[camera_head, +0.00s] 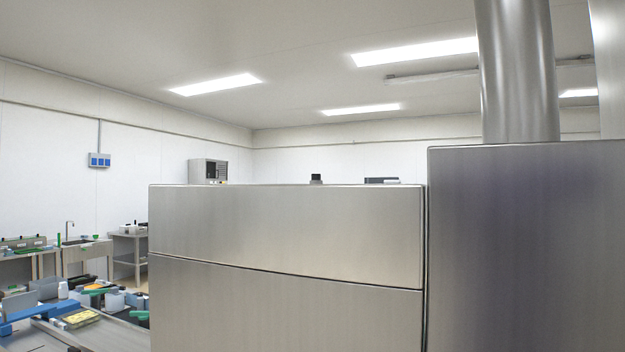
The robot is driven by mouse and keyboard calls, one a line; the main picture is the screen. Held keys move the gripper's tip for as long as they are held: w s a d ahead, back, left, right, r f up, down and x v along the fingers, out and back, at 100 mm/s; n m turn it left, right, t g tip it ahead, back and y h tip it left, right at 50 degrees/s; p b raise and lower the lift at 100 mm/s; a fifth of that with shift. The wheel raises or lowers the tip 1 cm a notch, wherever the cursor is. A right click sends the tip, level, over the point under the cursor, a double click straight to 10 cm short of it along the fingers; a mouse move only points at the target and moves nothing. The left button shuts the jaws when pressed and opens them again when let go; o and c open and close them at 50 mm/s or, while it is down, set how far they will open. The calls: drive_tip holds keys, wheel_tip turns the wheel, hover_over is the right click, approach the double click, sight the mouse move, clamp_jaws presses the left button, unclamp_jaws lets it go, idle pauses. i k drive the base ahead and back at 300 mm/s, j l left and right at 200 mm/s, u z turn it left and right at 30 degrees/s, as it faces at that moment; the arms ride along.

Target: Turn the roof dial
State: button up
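The tray sealer (285,235) is a large brushed-metal cabinet in the middle of the view, seen from about the height of its roof. A small black knob (316,179), which looks like the roof dial, stands up above the roof's edge near the middle. It is small in the view, and its lower part and any markings cannot be made out. My gripper is not in view.
A grey control box (208,171) with a dark panel shows above the roof's left end. A low dark item (381,181) lies right of the knob. A taller metal cabinet (525,245) with a thick pipe (517,70) stands at right. Cluttered benches (110,325) are at lower left.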

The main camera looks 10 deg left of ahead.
sight(315, 178)
drive_tip(key=i+j, duration=0.2)
drive_tip(key=j, duration=0.15)
drive_tip(key=i+j+z, duration=0.1)
drive_tip(key=j, duration=0.25)
drive_tip(key=i+j, duration=0.2)
drive_tip(key=j, duration=0.2)
drive_tip(key=i+j+z, duration=0.1)
drive_tip(key=j, duration=0.25)
drive_tip(key=i+j, duration=0.25)
drive_tip(key=j, duration=0.15)
drive_tip(key=i+j+z, duration=0.1)
drive_tip(key=j, duration=0.3)
drive_tip(key=i+j, duration=0.2)
drive_tip(key=j, duration=0.2)
